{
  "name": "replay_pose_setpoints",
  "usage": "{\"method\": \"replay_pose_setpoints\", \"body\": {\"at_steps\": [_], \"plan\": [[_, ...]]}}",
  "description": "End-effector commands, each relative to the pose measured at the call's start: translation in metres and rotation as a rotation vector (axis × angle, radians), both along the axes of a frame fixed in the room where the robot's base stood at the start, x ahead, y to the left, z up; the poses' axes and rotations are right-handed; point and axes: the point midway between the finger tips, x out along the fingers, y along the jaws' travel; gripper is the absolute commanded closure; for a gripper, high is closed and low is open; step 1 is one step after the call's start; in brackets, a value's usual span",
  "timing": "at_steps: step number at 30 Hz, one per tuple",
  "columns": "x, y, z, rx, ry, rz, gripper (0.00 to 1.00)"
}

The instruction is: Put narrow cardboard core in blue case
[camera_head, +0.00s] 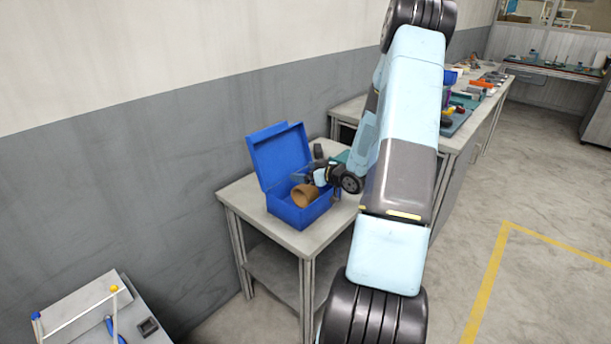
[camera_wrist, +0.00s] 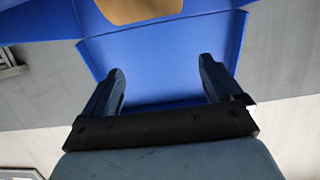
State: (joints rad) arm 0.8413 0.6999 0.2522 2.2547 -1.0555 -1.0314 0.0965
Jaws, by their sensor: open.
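The blue case (camera_head: 283,210) stands on a small grey table with its lid raised at the back. A brown cardboard core (camera_head: 305,195) lies at the case opening, tilted, with its dark hollow end showing. In the wrist view the brown core (camera_wrist: 140,9) shows at the top edge, against the blue case (camera_wrist: 165,65). My gripper (camera_wrist: 160,82) is open, with nothing between its fingers, and the core is beyond the fingertips. In the head view my gripper (camera_head: 308,177) is over the case beside the core, partly hidden by my wrist.
The small table (camera_head: 258,222) has bare surface at its front left. A dark upright object (camera_head: 318,151) stands behind the case. A longer bench (camera_head: 470,128) with many items stands at the right. A grey wall runs behind.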

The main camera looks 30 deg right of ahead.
Motion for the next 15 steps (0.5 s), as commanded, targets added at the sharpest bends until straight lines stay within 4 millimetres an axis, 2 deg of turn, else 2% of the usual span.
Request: {"method": "replay_pose_setpoints", "body": {"at_steps": [9, 15], "plan": [[-0.058, -0.023, 0.018, -0.001, 0.001, -0.005, 0.07], [-0.086, -0.032, 0.027, 0.000, 0.001, -0.003, 0.07]]}}
